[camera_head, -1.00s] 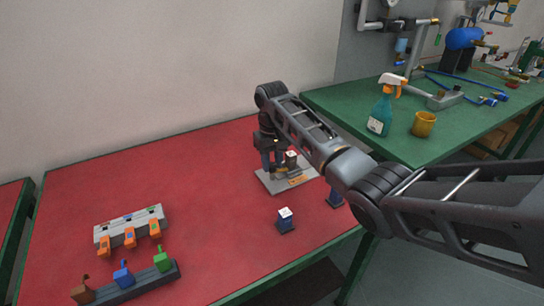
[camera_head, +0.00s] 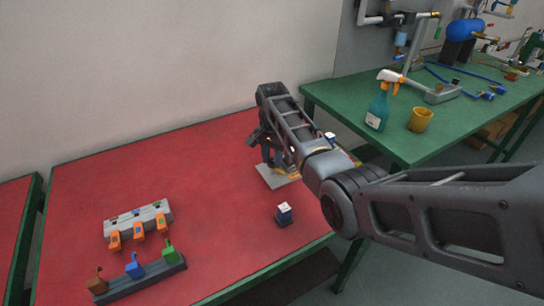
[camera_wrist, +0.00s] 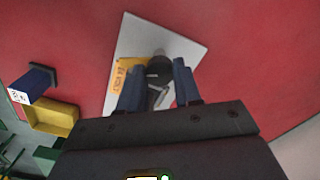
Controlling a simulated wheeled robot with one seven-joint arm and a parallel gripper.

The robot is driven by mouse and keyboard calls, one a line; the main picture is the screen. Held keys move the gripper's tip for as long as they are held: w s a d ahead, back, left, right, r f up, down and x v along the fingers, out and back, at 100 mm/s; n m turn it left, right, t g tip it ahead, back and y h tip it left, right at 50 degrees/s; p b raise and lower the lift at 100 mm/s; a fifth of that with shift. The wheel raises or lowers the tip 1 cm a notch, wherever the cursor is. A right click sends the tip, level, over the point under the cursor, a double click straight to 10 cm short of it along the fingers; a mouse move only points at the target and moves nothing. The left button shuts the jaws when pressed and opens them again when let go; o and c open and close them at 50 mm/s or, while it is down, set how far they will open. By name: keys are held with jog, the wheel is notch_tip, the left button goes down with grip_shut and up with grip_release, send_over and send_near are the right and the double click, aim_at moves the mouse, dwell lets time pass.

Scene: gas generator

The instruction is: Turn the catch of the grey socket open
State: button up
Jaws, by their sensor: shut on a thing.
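The grey socket stands on a pale plate (camera_head: 278,177) near the far right of the red table. My gripper (camera_head: 272,160) is over the plate in the head view, and my arm hides much of the socket. In the wrist view, my gripper's two blue-grey fingers (camera_wrist: 158,82) stand either side of a dark round part (camera_wrist: 160,68), which I take as the catch; a light grey lever (camera_wrist: 158,98) shows just below it. The jaws are shut on it. A yellow label (camera_wrist: 128,75) lies beside it on the plate. The exact finger contact is hard to see.
A grey rack with orange clips (camera_head: 138,222) and a dark rail with coloured pieces (camera_head: 138,276) are at the left. A yellow tray (camera_wrist: 50,117) shows in the wrist view. The table's middle left is clear.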

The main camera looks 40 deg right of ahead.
aim_at(272, 160)
jog(key=shift+m, duration=2.1)
jog(key=o, duration=1)
jog(key=shift+o, duration=0.2)
jog(key=shift+r, duration=0.1)
notch_tip(272, 160, up, 8)
jog(key=shift+f+b, duration=0.15)
jog(key=shift+b, duration=0.35)
